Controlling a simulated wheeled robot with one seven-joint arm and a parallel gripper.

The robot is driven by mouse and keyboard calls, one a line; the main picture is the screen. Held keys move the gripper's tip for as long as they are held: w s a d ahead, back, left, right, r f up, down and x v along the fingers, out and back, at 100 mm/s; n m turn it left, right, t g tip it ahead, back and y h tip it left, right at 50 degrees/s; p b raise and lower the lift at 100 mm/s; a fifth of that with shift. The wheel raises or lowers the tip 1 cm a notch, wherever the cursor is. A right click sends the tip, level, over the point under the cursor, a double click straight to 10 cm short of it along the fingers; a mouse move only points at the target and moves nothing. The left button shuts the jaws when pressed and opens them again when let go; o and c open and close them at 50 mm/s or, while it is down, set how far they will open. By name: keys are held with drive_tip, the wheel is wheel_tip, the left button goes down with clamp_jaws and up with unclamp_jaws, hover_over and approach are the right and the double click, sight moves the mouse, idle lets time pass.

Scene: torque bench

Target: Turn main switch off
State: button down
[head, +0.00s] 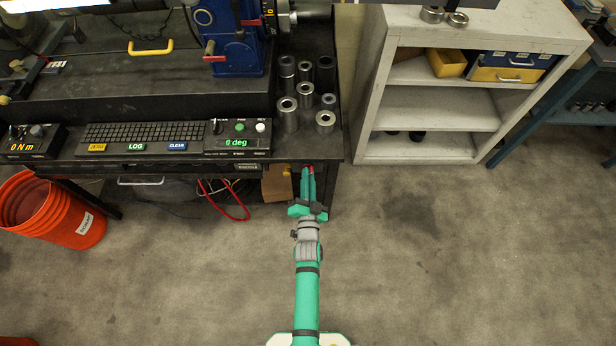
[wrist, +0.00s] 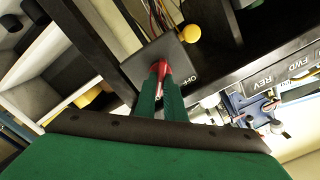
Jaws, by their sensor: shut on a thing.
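My gripper (head: 308,176) is at the front right edge of the dark bench, with its green fingers pointing toward the bench. In the wrist view my gripper (wrist: 160,90) is shut on the red switch handle (wrist: 164,68). The handle sits in front of a dark square plate (wrist: 138,66) under the bench edge, beside white OFF lettering (wrist: 189,79). In the head view only a small bit of red shows at the fingertips. The fingers hide part of the handle, and I cannot tell its exact angle.
The bench carries a keyboard (head: 150,136), a control box reading 0 deg (head: 238,140) and several metal sockets (head: 325,119). An orange bucket (head: 62,214) stands at the left. A light shelf unit (head: 440,149) stands at the right. The floor in front is clear.

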drive_tip(key=shift+a+f+n, duration=0.1)
drive_tip(key=shift+a+n, duration=0.05)
drive_tip(key=shift+n, duration=4.15)
drive_tip(key=shift+a+n, duration=0.15)
drive_tip(key=shift+n, duration=4.15)
drive_tip(key=c, duration=1.8)
unclamp_jaws()
drive_tip(key=shift+c, duration=0.2)
